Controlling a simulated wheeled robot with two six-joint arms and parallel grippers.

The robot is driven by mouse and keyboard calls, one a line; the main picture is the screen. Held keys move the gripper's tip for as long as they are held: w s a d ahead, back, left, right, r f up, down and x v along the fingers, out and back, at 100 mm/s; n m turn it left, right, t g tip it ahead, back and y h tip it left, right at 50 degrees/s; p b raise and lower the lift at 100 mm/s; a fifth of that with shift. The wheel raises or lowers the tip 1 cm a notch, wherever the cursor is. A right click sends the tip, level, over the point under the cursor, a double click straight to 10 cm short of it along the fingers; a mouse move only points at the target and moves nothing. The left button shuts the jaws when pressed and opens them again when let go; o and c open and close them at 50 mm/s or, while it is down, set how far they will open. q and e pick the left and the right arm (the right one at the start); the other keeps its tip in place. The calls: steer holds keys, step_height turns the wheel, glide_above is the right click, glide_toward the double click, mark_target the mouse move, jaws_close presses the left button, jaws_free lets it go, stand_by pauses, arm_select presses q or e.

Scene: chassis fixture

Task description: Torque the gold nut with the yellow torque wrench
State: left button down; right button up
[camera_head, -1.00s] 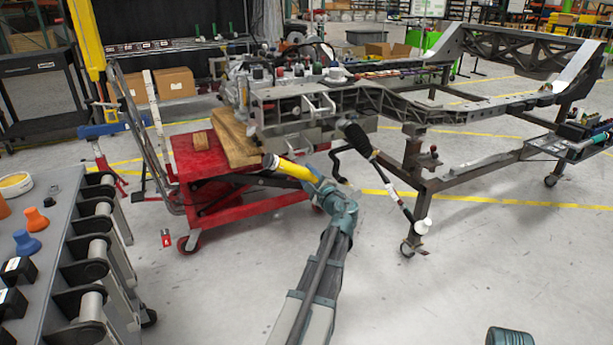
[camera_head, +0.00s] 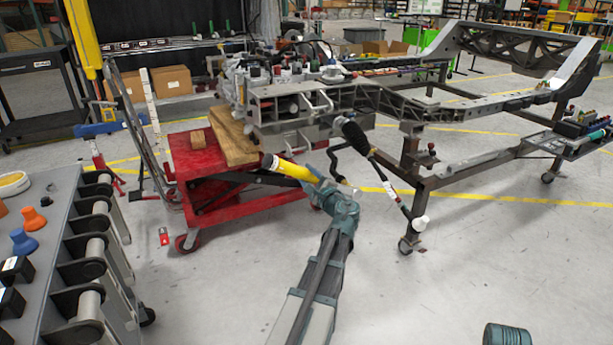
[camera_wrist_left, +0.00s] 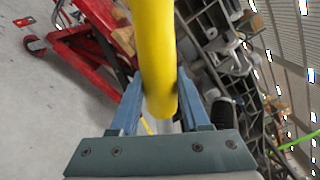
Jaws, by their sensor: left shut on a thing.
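The yellow torque wrench (camera_head: 292,170) is held by my left gripper (camera_head: 322,183), with its yellow body pointing up and left to a dark end by the red cart. In the left wrist view the wrench (camera_wrist_left: 155,50) runs between the two blue fingers of my left gripper (camera_wrist_left: 158,103), which are shut on it. The wrench shows in front of the red cart and below the chassis assembly (camera_head: 290,103); I cannot tell its distance from them. I cannot make out the gold nut.
A red cart (camera_head: 195,160) with wooden blocks stands under the chassis assembly. The dark chassis frame (camera_head: 400,103) on its stand extends right, with a black-handled tool (camera_head: 357,138) hanging near. A grey tool rack (camera_head: 55,260) is at left. Floor at lower right is largely clear.

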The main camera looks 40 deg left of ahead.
arm_select(q)
steer(key=shift+d, duration=0.1)
steer(key=shift+v, duration=2.45)
